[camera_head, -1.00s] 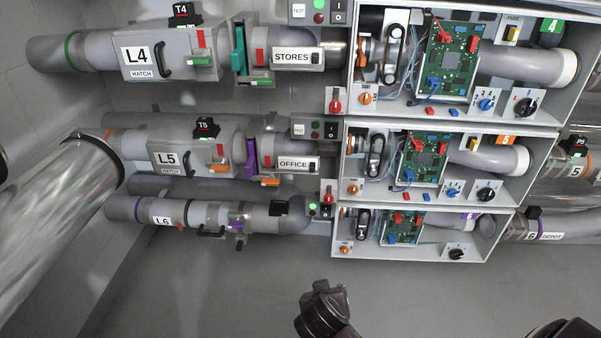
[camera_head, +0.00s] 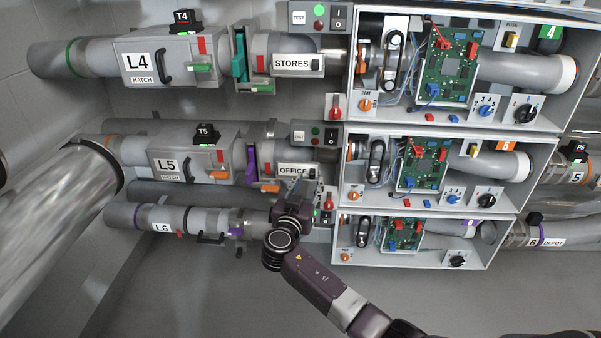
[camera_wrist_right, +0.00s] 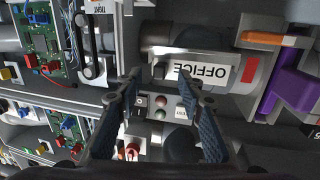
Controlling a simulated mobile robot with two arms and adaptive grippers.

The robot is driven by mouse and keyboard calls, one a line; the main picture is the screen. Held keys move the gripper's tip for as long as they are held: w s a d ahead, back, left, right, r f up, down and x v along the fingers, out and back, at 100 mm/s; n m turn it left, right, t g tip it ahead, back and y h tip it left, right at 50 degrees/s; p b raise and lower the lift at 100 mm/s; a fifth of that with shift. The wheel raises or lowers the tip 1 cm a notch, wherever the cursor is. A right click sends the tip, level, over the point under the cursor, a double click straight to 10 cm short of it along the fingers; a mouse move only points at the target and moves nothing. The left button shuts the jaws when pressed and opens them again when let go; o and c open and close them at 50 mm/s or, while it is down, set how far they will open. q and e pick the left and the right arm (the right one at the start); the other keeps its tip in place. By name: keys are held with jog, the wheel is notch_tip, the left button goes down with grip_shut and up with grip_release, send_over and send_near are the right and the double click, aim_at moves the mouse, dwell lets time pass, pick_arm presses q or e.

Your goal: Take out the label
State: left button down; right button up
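A white OFFICE label (camera_head: 292,169) sits on the front of the middle pipe, with a small black piece at its right end. In the right wrist view this label (camera_wrist_right: 208,71) appears upside down, just beyond the fingertips. A STORES label (camera_head: 291,62) is on the top pipe, and a DEPOT label (camera_head: 552,237) is at the lower right. My right gripper (camera_head: 303,184) is just below the OFFICE label in the head view. In the wrist view its two fingers (camera_wrist_right: 160,80) are apart with nothing held between them. My left gripper is not in view.
Open control boxes with circuit boards (camera_head: 447,65) and knobs stand right of the labels. A switch panel (camera_head: 315,134) and a red knob (camera_head: 329,199) are close to my right gripper. A purple lever (camera_head: 251,165) is left of the label. Floor space below is clear.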

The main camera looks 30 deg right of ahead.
jog(key=shift+x, duration=1.25)
grip_shut()
